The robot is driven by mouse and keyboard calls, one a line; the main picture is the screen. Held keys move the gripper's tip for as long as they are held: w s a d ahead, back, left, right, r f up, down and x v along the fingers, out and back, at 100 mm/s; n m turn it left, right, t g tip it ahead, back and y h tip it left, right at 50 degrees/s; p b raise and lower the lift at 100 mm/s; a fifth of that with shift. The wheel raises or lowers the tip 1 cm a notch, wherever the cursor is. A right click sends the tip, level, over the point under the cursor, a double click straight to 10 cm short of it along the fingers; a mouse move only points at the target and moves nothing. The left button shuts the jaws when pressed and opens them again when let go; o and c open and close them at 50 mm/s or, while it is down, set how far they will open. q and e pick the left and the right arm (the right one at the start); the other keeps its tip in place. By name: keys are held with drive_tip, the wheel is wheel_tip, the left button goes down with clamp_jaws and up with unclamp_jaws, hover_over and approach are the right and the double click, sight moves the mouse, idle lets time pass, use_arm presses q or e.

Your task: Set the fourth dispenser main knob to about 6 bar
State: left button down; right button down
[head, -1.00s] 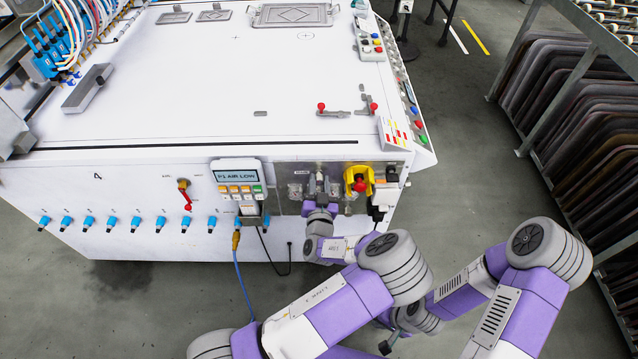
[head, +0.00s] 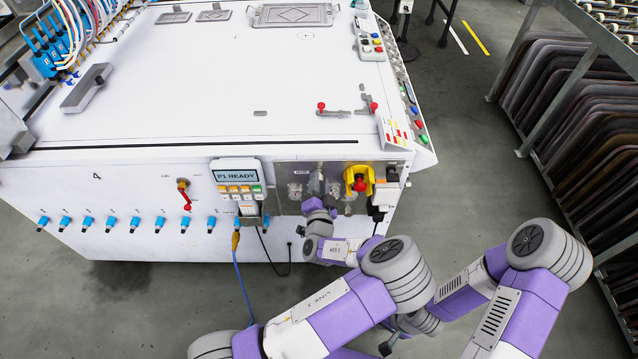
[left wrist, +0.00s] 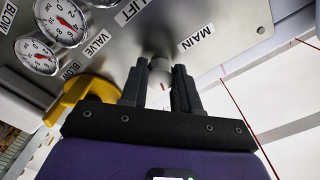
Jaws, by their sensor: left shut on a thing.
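A yellow valve handle (left wrist: 90,92) is close left of my left gripper. In the head view a red and yellow knob (head: 359,181) is right of it. The display (head: 237,175) reads "P1 READY". A rack of dark panels (head: 570,130) stands at the right.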

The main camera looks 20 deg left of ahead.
use_arm(q)
drive_tip(key=shift+m, duration=0.4)
drive_tip(key=c, duration=0.8)
unclamp_jaws()
drive_tip(key=shift+s, duration=0.15)
drive_tip(key=p+v, duration=0.1)
drive_tip(key=v, duration=0.6)
drive_tip(key=shift+s, duration=0.2)
